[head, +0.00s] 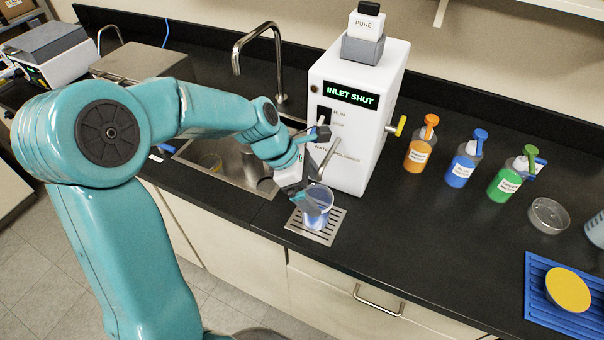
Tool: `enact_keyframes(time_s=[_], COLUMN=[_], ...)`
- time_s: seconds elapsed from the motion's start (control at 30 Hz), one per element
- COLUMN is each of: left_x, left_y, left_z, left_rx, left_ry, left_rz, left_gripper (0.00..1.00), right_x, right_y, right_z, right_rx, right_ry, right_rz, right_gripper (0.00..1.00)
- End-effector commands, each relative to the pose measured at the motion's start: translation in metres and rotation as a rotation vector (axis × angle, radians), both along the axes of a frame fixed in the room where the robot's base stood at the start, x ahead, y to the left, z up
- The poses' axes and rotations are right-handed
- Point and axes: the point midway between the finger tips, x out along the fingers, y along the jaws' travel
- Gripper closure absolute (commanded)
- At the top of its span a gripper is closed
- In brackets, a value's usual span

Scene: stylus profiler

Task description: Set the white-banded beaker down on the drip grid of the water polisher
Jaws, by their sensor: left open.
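The beaker (319,202) is clear with a bluish look and stands upright on the drip grid (332,226) in front of the water polisher (352,125). I cannot make out a white band clearly. My left gripper (308,200) is open, its jaws right at the left side of the beaker's upper part. I cannot tell whether a finger touches the glass. The polisher is a white box whose display reads INLET SHUT. My right gripper is out of view.
A sink with a tall tap (262,45) lies to the left. Orange (421,143), blue (465,160) and green (509,181) bottles stand to the right, with a glass dish (548,214) and a blue mat (545,305). The counter right of the grid is clear.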

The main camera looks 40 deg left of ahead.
Motion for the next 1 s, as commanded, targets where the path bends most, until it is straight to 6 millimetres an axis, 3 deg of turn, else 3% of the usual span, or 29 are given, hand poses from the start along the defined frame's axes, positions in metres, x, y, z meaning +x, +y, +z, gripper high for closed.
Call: enact_keyframes(time_s=[0.3,0.5,1.0], left_x=[-0.020,-0.030,-0.033], left_y=[0.030,0.043,0.046], left_z=[0.063,0.090,0.098], left_rx=[0.003,0.003,0.001], left_ry=[-0.006,-0.002,0.000], left_rz=[0.004,0.003,0.000], left_gripper=[0.04,0.04,0.04], right_x=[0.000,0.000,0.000], right_y=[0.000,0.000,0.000], right_z=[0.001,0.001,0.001], right_rx=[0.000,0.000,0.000], right_ry=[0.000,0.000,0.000], right_rz=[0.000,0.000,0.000], right_gripper=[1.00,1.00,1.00])
